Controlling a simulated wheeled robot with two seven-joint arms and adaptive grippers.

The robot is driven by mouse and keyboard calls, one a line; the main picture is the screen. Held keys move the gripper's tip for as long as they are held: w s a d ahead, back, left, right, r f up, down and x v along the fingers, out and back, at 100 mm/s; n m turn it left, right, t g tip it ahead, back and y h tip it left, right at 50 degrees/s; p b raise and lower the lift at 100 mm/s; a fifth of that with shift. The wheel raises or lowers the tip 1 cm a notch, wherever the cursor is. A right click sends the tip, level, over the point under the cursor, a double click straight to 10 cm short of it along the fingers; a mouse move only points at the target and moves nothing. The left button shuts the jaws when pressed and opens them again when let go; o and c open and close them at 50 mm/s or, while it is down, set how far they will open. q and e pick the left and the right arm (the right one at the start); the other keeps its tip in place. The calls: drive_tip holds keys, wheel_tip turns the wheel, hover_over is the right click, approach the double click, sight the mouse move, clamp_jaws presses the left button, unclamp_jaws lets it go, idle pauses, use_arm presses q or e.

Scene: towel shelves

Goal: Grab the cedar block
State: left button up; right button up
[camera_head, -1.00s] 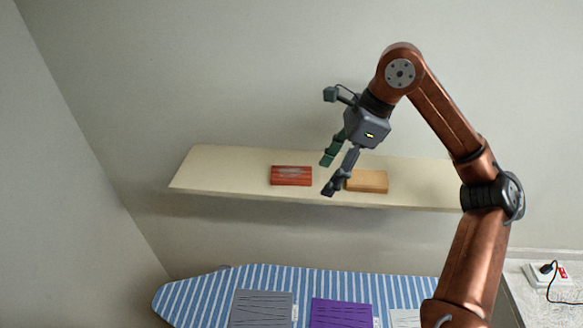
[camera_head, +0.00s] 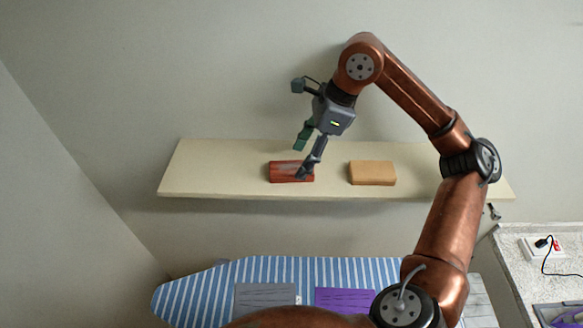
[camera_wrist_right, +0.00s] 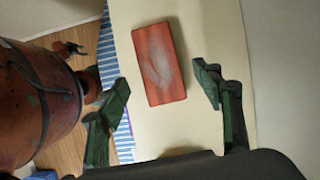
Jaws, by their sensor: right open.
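The cedar block, a reddish block with a pale grey patch on top (camera_head: 283,173), lies flat on the cream shelf (camera_head: 215,180) left of its middle. It also shows whole in the right wrist view (camera_wrist_right: 160,64), between the two fingers and ahead of them. My right gripper (camera_head: 302,161) is open and empty above the shelf, and one finger overlaps the block's right end in the head view. Its green fingertips (camera_wrist_right: 159,96) stand apart on either side of the block, with gaps showing. My left gripper is not in view.
A tan block (camera_head: 372,173) lies on the shelf to the right. Below stands a blue-striped ironing board (camera_head: 215,296) with a grey folded cloth (camera_head: 265,298) and a purple one (camera_head: 343,300). A speckled counter (camera_head: 517,262) with a power socket is at right. The shelf's left end is clear.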

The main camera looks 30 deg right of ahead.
sight(292, 171)
drive_tip(key=x, duration=0.2)
drive_tip(key=shift+w+a+f, duration=0.1)
drive_tip(key=shift+a+f, duration=0.05)
drive_tip(key=shift+f, duration=0.1)
drive_tip(key=shift+w+f, duration=0.1)
drive_tip(key=shift+c, duration=1)
drive_tip(key=c, duration=1.1)
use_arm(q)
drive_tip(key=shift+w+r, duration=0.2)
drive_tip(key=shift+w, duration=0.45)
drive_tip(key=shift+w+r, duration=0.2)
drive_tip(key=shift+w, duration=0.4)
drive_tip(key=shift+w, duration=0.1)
